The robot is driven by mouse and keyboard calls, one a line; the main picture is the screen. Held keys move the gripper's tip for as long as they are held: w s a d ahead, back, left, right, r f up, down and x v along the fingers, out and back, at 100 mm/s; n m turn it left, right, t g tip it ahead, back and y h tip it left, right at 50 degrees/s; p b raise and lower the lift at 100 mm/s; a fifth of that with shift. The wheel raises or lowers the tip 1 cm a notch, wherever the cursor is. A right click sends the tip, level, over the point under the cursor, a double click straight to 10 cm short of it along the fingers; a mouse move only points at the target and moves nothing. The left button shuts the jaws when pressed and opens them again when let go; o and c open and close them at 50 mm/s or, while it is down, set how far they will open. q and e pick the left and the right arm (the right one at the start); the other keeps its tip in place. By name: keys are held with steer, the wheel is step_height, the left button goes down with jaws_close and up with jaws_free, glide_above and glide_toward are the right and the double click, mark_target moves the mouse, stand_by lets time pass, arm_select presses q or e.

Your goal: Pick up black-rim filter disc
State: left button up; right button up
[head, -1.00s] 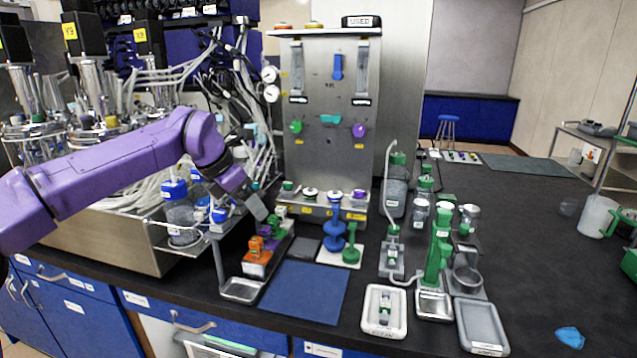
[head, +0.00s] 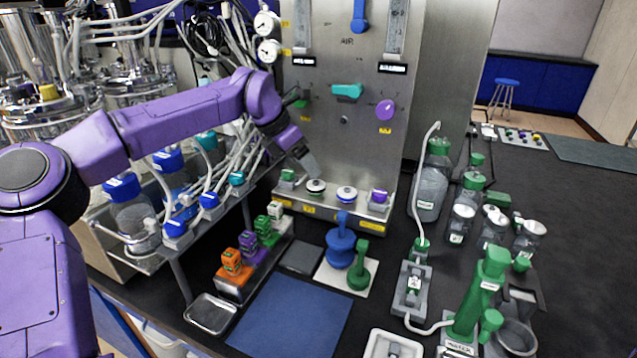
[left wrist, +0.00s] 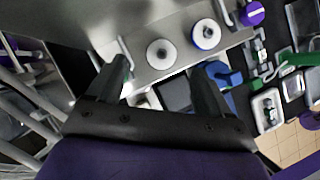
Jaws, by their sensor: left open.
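The black-rim filter disc (head: 316,187), white-faced with a thin dark edge, lies on the steel ledge (head: 333,208) of the upright panel. It also shows in the left wrist view (left wrist: 160,52). A blue-rim disc (head: 346,194) lies just to its right and shows in the left wrist view too (left wrist: 206,34). My left gripper (head: 309,167) is open and empty, just above and behind the black-rim disc in the head view. In the left wrist view its two fingers (left wrist: 163,88) stand apart, with the disc beyond the gap between them. My right gripper is not in view.
The panel's valve knobs (head: 347,91) stick out above. Blue and green stands (head: 341,245) are below in front. A blue mat (head: 290,318) lies clear.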

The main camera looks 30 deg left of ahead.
mark_target(313, 182)
arm_select(q)
steer(key=x, duration=0.4)
steer(key=p+x, duration=0.1)
steer(key=x, duration=0.1)
steer(key=shift+s+d+f, duration=0.15)
steer(key=shift+f, duration=0.15)
steer(key=c, duration=1.1)
